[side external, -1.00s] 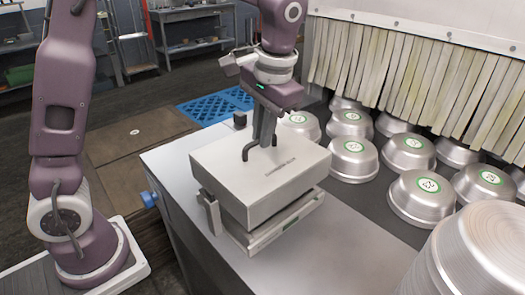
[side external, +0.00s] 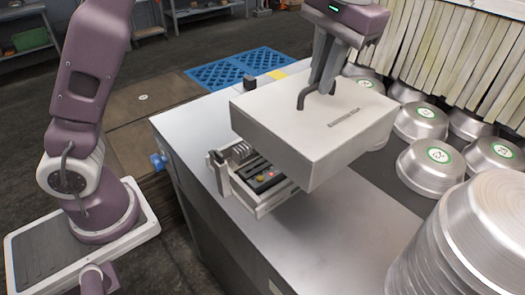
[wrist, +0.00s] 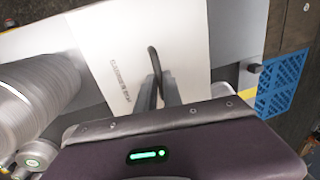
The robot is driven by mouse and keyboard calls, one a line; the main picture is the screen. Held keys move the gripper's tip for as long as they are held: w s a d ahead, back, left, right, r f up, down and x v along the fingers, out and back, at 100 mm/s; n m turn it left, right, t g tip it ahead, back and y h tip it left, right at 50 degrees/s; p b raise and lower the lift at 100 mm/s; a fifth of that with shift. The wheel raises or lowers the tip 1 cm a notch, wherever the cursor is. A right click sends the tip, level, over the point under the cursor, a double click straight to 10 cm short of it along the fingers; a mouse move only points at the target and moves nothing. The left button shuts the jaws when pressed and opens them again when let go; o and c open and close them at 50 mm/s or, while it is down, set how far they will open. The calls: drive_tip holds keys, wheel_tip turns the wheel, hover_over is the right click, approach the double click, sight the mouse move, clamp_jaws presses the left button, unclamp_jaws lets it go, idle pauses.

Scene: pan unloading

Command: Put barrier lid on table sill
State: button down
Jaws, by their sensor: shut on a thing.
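The barrier lid (side external: 330,125) is a large white box-shaped cover with dark lettering on top and a dark bent handle. My gripper (side external: 318,98) is shut on that handle, and the lid hangs raised and shifted to the right of the open box base (side external: 262,180). The base shows dark parts and small coloured lights inside. In the wrist view the lid (wrist: 120,65) lies below my gripper (wrist: 160,92), with the handle between the fingers. The table sill (side external: 340,215) is the grey metal top around the base; part of it is hidden beneath the lid.
Several silver pans (side external: 430,168) with green labels stand to the right on a dark surface, before hanging pale strips (side external: 440,60). A tall stack of pans (side external: 470,240) is at the front right. A small black block (side external: 249,82) sits at the sill's back edge. Bare metal lies in front.

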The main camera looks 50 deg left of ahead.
drive_tip(key=s+d+f, duration=0.2)
drive_tip(key=d+f, duration=0.6)
drive_tip(key=d, duration=0.5)
wheel_tip(320, 180, down, 8)
drive_tip(key=c, duration=1.5)
unclamp_jaws()
wheel_tip(320, 180, up, 12)
drive_tip(key=d, duration=0.2)
drive_tip(key=shift+d, duration=0.2)
